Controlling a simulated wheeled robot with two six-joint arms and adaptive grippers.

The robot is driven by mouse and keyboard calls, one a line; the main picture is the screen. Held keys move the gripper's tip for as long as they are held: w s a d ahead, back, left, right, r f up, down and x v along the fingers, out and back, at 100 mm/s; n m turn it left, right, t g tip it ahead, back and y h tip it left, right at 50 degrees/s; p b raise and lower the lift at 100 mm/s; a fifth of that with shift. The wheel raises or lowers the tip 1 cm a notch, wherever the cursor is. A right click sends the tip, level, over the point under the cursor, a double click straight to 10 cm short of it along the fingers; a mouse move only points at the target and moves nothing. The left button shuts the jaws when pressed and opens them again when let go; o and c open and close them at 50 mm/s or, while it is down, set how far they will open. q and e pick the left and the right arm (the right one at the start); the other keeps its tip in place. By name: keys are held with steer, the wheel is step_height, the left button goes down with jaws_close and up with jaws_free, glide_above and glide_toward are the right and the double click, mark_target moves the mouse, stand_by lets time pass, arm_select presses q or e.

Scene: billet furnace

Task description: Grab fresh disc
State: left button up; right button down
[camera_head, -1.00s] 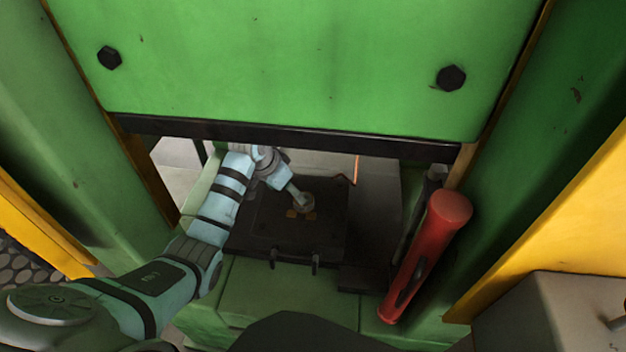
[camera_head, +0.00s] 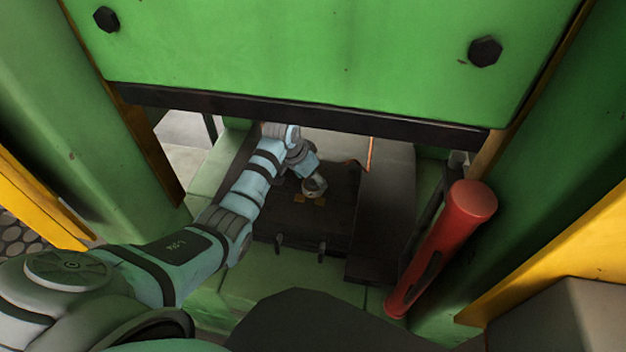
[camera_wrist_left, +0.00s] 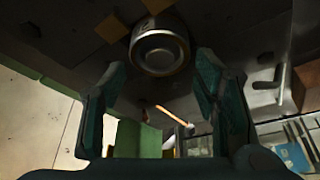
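My left arm reaches from the left under the green press head, and its gripper (camera_head: 312,180) is low over the dark plate (camera_head: 285,222). In the left wrist view a round metal disc (camera_wrist_left: 159,50), thick and grey with a rim, is just ahead of and between the fingertips of the left gripper (camera_wrist_left: 160,66). The fingers are spread apart and I see no contact with the disc. In the head view the wrist and gripper mostly cover the disc. My right gripper is in neither view.
The green press block (camera_head: 330,60) with its dark lower edge hangs above the arm. A red cylinder (camera_head: 445,245) stands slanted to the right. Orange patches (camera_head: 320,202) mark the plate. Green side walls close in the left and right.

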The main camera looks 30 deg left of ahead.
arm_select(q)
steer(key=c, duration=1)
